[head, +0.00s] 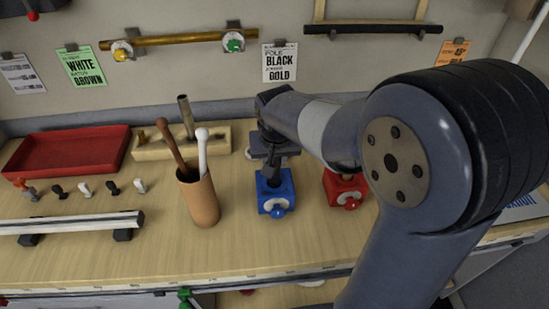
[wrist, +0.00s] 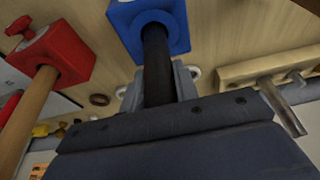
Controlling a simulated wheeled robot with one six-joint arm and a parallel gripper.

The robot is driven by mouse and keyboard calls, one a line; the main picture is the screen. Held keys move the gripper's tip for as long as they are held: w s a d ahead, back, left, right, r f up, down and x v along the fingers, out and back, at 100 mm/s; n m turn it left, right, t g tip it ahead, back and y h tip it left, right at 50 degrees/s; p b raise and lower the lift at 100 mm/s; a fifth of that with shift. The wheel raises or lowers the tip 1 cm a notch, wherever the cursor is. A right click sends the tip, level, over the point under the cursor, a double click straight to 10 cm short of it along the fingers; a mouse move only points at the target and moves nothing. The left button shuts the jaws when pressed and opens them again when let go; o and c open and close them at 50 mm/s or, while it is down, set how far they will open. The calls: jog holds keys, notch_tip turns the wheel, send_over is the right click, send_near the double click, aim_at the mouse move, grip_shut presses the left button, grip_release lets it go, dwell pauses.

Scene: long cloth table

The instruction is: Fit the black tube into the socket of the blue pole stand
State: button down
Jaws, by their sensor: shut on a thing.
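The blue pole stand (head: 275,190) sits on the table near the middle, below my gripper (head: 272,150). In the wrist view the blue stand (wrist: 176,12) is at the top. My gripper is shut on the black tube (wrist: 157,65), which stands upright between the jaws. The tube's lower end meets the blue stand at its socket and seems to be inside it; the depth cannot be told. In the head view the tube's upper part is hidden by my gripper and arm.
The red stand (head: 341,190) is close on the right; a wooden pole (wrist: 25,120) rises from it. A brown cup (head: 201,200) with two sticks is left. Behind it is a wooden block (head: 153,150) with a metal tube. A red tray (head: 70,153) lies farther left.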

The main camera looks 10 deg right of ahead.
jog(key=shift+f, duration=0.2)
jog(key=c, duration=1.1)
grip_release()
jog(key=shift+r, duration=0.1)
jog(key=v, duration=1.2)
jog(key=shift+r, duration=0.15)
